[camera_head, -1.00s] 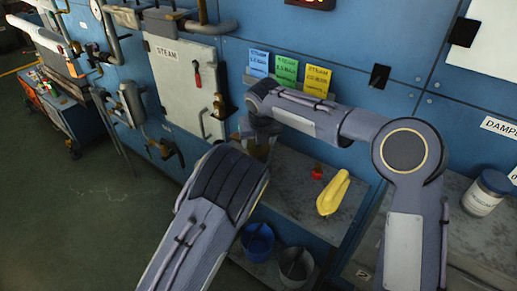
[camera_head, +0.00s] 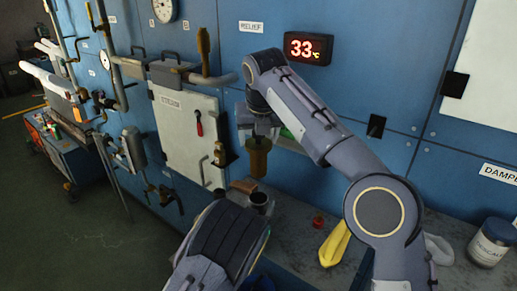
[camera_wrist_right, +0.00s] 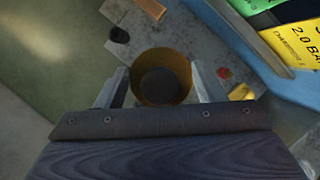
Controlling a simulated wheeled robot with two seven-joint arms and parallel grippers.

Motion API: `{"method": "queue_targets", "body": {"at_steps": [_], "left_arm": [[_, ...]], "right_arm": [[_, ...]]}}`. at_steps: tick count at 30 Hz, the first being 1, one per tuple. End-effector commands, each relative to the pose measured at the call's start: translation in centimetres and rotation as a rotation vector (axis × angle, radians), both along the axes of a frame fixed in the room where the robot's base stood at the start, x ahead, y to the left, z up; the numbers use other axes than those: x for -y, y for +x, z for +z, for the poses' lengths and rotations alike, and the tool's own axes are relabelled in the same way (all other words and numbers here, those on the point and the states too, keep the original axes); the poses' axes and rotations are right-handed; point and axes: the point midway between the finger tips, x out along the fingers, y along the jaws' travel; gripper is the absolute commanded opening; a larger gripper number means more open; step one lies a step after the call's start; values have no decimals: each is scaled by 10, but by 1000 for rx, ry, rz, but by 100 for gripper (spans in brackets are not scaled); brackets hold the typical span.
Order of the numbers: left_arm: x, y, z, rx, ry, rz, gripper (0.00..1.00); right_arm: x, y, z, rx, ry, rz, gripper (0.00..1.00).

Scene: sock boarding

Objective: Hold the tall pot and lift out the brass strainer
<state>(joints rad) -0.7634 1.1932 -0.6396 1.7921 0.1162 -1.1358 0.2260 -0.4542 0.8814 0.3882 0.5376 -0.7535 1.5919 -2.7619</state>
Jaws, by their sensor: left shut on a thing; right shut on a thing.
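The brass strainer (camera_head: 258,160) hangs upright in the air, clear above the tall pot (camera_head: 260,203). My right gripper (camera_head: 262,127) is shut on the strainer's upper part. In the right wrist view the strainer (camera_wrist_right: 160,91) shows as a round brass rim with a dark inside, between the two fingers of my right gripper (camera_wrist_right: 160,88). The dark, open-topped pot stands on the counter just beyond my left arm. My left gripper is at the pot, shut on it; the arm hides its fingertips and the pot's lower part.
A small wooden block (camera_head: 243,187) is left of the pot. A red item (camera_head: 318,222) and a yellow thing (camera_head: 335,245) lie to the right on the grey counter (camera_head: 290,228). A white tub (camera_head: 491,242) stands far right. The blue wall with pipes and a temperature display (camera_head: 307,47) rises behind.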

Motion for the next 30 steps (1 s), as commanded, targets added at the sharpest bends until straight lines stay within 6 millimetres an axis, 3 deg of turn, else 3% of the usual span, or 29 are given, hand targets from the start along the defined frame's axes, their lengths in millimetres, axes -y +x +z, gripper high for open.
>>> {"method": "queue_targets", "body": {"at_steps": [10,11,16,25,30], "left_arm": [[0,0,0,0,0,0,23],[0,0,0,0,0,0,56],[0,0,0,0,0,0,78],[-1,-2,0,0,0,0,78],[-7,-20,0,-3,0,1,78]], "right_arm": [[0,0,4,2,1,0,15],[0,0,4,2,1,0,15],[0,0,4,2,1,0,15],[0,0,4,2,2,-1,15],[0,0,4,2,1,0,15]]}}
